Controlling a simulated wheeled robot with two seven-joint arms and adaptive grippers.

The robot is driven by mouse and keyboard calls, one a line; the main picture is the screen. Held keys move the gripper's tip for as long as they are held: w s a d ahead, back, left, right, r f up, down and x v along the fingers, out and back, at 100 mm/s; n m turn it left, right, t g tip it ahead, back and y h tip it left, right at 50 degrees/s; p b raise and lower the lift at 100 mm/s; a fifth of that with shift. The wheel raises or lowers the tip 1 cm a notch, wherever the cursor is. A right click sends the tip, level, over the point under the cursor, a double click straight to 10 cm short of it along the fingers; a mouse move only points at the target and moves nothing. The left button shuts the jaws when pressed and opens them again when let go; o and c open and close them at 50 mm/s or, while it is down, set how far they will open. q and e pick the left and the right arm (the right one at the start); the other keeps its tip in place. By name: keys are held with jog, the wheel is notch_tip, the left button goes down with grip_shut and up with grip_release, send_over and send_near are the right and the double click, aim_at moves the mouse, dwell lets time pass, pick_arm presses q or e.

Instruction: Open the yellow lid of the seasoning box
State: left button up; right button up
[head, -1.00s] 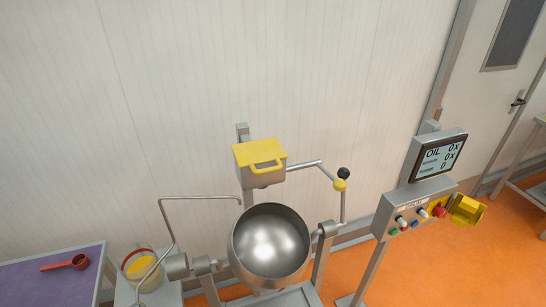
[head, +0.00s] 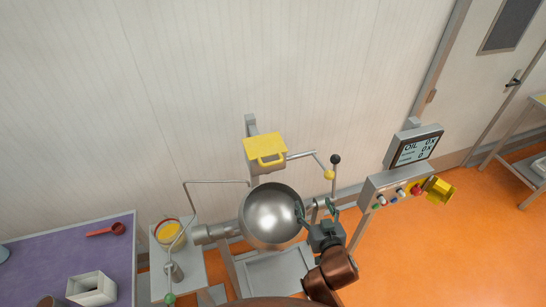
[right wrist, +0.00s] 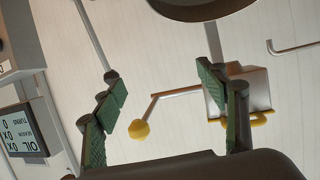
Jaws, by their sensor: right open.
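The seasoning box is a grey metal box (head: 268,166) on a post against the wall, above and behind the bowl in the head view. Its yellow lid (head: 262,146) with a loop handle lies shut on top. In the right wrist view the box (right wrist: 248,88) shows partly behind one finger, with the yellow handle (right wrist: 262,119) at its edge. My right gripper (head: 317,209) is open and empty at the right rim of the bowl in the picture, apart from the lid. Its green-padded fingers (right wrist: 165,108) are spread wide. My left gripper is not in view.
A steel bowl (head: 271,214) stands in front of the box. A rod with black and yellow knobs (head: 329,174) is right of the box. A control panel (head: 392,187) with a screen stands further right. A purple table (head: 60,250) with a red scoop (head: 104,230) is at left.

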aim_at(273, 163)
jog(key=w+a+r+n+t+y, duration=0.1)
jog(key=a+r+n+t+y, duration=0.2)
jog(key=a+r, duration=0.85)
jog(key=shift+m+y, duration=0.3)
jog(key=shift+m, duration=0.2)
jog(key=p+x, duration=0.1)
jog(key=x, duration=0.6)
jog(key=shift+w+r+p, duration=0.25)
jog(key=shift+w+p, duration=0.15)
jog(key=shift+d, duration=0.1)
jog(key=c, duration=1.4)
